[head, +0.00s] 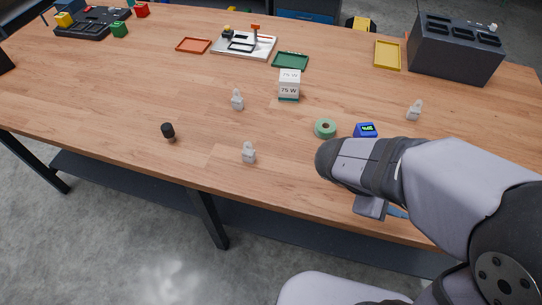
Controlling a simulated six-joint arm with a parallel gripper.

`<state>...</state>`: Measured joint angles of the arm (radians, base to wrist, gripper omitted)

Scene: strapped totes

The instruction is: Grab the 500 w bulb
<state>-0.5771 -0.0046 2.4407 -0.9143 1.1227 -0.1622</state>
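Several small whitish bulb-like pieces stand upright on the wooden table: one near the middle (237,101), one near the front edge (249,153), one at the right (415,111). A dark, round-topped piece (168,131) stands at the front left. No 500 W marking is readable on any of them, so I cannot tell which is the 500 W bulb. A white box marked 75 W (289,83) stands near the middle. My gripper (382,212) is low at the front right, mostly hidden by my arm, apart from these pieces. I cannot see its fingertips clearly.
A green tape roll (325,128) and a blue device with a display (366,130) lie just beyond my arm. Orange (193,45), green (290,61) and yellow (387,55) trays lie at the back. A dark grey box (455,49) stands back right. The left middle is mostly clear.

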